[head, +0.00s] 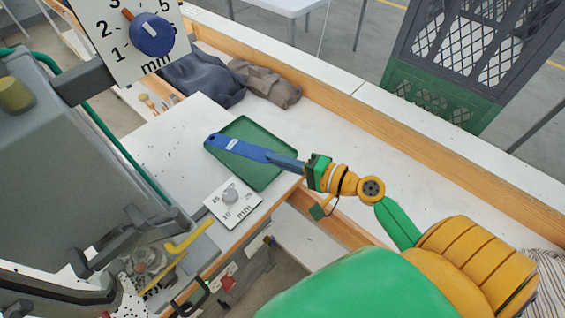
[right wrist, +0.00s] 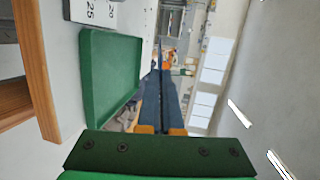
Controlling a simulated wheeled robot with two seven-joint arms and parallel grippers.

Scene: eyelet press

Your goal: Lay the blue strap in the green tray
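The blue strap (head: 240,147), with a small pale label, stretches over the green tray (head: 262,179), its far end across the tray's left rim. My right gripper (head: 272,158) comes in from the right and is shut on the strap's near end, at the tray's right side. In the right wrist view the gripper's two dark fingers (right wrist: 163,98) lie close together, with the strap seen only as a thin edge beyond them. The tray (right wrist: 108,72) is left of the fingers there, with a gap that suggests the strap is above its floor. My left gripper is not in view.
A white dial card (head: 226,211) lies in front of the tray. The grey press (head: 60,150) with a yellow lever (head: 190,238) stands at left. Dark cloth (head: 203,80) and brown cloth (head: 265,84) lie behind. The white bench right of the tray is clear.

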